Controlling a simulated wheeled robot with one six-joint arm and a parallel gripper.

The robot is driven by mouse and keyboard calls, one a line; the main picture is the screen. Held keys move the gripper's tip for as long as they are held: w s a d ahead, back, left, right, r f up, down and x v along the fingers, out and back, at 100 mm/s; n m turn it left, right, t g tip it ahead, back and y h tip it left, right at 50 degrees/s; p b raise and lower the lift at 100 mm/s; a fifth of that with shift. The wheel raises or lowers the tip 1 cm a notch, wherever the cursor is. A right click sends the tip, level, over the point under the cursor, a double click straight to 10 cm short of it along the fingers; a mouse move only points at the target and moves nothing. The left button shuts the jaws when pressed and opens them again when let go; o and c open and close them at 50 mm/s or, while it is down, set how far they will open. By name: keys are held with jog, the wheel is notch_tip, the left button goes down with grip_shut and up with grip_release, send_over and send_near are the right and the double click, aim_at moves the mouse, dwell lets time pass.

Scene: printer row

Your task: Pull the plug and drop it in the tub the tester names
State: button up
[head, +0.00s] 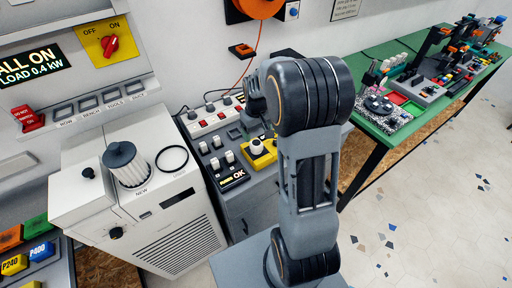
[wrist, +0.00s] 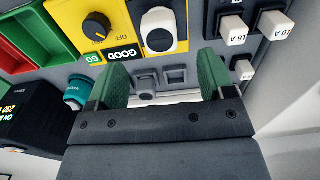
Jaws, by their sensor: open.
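In the wrist view, a yellow tester panel (wrist: 85,12) carries a black knob (wrist: 96,26) marked OFF and a label reading GOOD. A white rounded plug (wrist: 151,20) with a dark oval face sits on its black part. My gripper (wrist: 163,78) is open and empty, its green fingers short of the plug and spread to either side below it. A green tub (wrist: 52,30) and a red tub (wrist: 16,62) lie at the left. In the head view, the yellow tester (head: 266,158) shows beside my arm, with a white round piece on it; my gripper is mostly hidden behind the arm.
White plugs marked 16 A (wrist: 234,28) and 10 A (wrist: 273,25) stand to the right in the wrist view. A teal cup-like piece (wrist: 77,92) and a black display box (wrist: 30,115) are left. A white cabinet (head: 170,215) flanks the bench in the head view.

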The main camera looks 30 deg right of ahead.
aim_at(256, 142)
notch_tip(256, 142, down, 8)
jog(key=b, duration=0.5)
jog(key=shift+f+b, duration=0.1)
jog(key=shift+b, duration=0.2)
dwell(0.6)
jog(key=c, duration=1.3)
jog(key=shift+r+p, duration=2.25)
jog(key=shift+r, duration=0.85)
